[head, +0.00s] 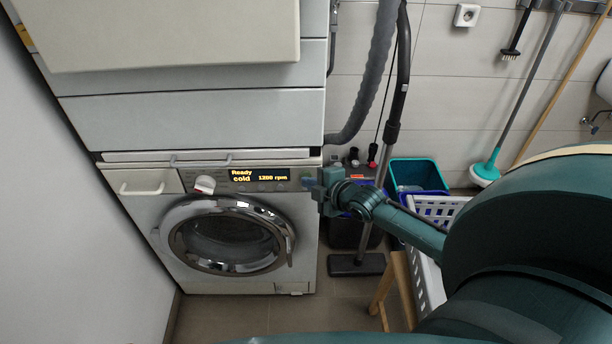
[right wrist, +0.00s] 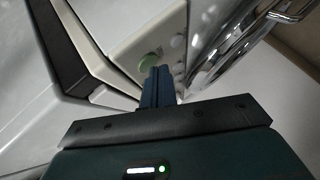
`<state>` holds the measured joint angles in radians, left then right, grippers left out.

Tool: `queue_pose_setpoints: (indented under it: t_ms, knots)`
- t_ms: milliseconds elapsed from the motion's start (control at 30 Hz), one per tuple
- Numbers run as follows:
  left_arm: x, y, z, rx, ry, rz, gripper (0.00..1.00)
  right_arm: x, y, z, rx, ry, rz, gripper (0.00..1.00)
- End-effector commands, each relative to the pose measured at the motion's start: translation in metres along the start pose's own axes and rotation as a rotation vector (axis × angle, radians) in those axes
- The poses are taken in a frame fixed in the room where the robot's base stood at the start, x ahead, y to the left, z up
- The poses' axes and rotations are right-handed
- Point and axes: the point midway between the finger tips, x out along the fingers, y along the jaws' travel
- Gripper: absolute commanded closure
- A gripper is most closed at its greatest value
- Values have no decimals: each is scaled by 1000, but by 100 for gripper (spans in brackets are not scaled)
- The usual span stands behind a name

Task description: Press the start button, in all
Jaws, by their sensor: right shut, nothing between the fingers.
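The washing machine (head: 150,213) stands at the lower left in the head view, with its round door shut. Its display (head: 259,175) reads "Ready cold 1200 rpm". A white dial (head: 204,185) sits left of the display. My right gripper (head: 308,182) is shut and empty at the right end of the control panel. In the right wrist view, its closed fingers (right wrist: 159,72) point at a round greenish button (right wrist: 148,60) on the panel and are very close to it. I cannot tell whether they touch. The gripper hides this button in the head view. My left gripper is not in view.
A second appliance (head: 200,115) is stacked above the washer. A grey hose (head: 372,80) and a vacuum tube (head: 392,130) stand to the right. A white laundry basket (head: 432,275), a wooden stool leg (head: 382,284) and a teal bucket (head: 420,172) are right of the washer.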

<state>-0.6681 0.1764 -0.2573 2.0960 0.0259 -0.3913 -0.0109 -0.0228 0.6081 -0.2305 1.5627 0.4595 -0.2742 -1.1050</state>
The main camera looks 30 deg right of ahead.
Motion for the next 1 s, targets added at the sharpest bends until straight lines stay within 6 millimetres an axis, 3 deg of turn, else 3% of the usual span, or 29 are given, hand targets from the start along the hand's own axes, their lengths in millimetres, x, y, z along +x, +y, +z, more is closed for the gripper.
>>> queue_pose_setpoints:
  t_ms: [733,1000]
  knots:
    - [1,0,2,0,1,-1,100,4,3,3,0,-1,1,100]
    - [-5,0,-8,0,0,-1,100,-4,0,-3,1,0,-1,100]
